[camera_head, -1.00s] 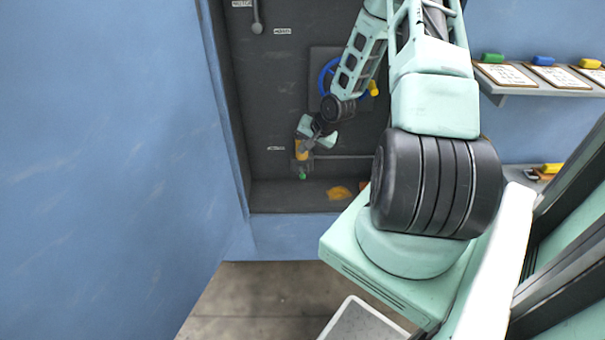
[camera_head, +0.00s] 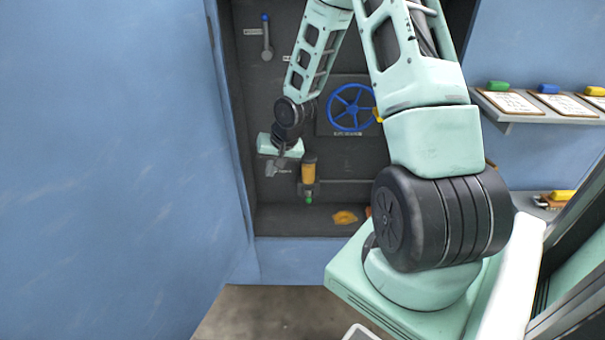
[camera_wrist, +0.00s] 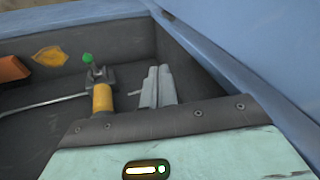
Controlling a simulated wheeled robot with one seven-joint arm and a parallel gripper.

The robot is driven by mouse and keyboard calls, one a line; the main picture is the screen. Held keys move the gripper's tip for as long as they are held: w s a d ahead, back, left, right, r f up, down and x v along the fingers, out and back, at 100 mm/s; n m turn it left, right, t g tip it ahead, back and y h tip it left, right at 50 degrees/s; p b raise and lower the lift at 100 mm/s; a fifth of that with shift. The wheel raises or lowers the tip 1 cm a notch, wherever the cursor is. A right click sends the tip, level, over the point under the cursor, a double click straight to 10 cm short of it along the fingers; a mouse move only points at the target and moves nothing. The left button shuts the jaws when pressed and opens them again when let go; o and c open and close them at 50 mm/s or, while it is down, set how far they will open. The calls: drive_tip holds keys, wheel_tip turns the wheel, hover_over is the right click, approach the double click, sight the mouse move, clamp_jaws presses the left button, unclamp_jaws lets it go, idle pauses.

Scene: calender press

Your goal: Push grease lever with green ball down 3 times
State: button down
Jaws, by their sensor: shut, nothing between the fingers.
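The grease unit has a yellow cylinder (camera_head: 309,173) on the dark back wall of the recess. The lever's green ball (camera_head: 309,200) sits just below the cylinder. In the wrist view the green ball (camera_wrist: 87,58) is beyond the end of the yellow cylinder (camera_wrist: 102,98), with a grey bracket between them. My gripper (camera_head: 281,171) is left of the cylinder in the head view, apart from it. In the wrist view my gripper's fingers (camera_wrist: 158,75) lie side by side, shut and empty, right of the cylinder. Most of the lever arm is hidden or too small to see.
A blue handwheel (camera_head: 350,107) is up and right of the grease unit. A yellow-orange patch (camera_head: 344,217) lies on the recess floor. The recess's left wall is close to my gripper.

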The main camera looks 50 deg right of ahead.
drive_tip(key=s+a+r+n+g, duration=0.1)
drive_tip(key=s+a+r+n, duration=0.15)
drive_tip(key=a, duration=0.45)
drive_tip(key=s+a+r+n, duration=0.2)
drive_tip(key=a+r+n, duration=0.15)
drive_tip(key=a, duration=0.35)
drive_tip(key=s+a+r+n+g, duration=0.1)
drive_tip(key=s+a+r+n, duration=0.1)
drive_tip(key=a+r, duration=0.3)
drive_tip(key=s+a+r+n+g, duration=0.1)
drive_tip(key=s+a+r+n, duration=0.2)
drive_tip(key=s+a, duration=0.3)
drive_tip(key=s+a+r+n+g, duration=0.1)
drive_tip(key=s+a+r+n, duration=0.2)
drive_tip(key=s, duration=1)
drive_tip(key=a+n, duration=0.1)
drive_tip(key=a, duration=0.2)
drive_tip(key=shift+a+r, duration=0.15)
drive_tip(key=shift+a, duration=0.1)
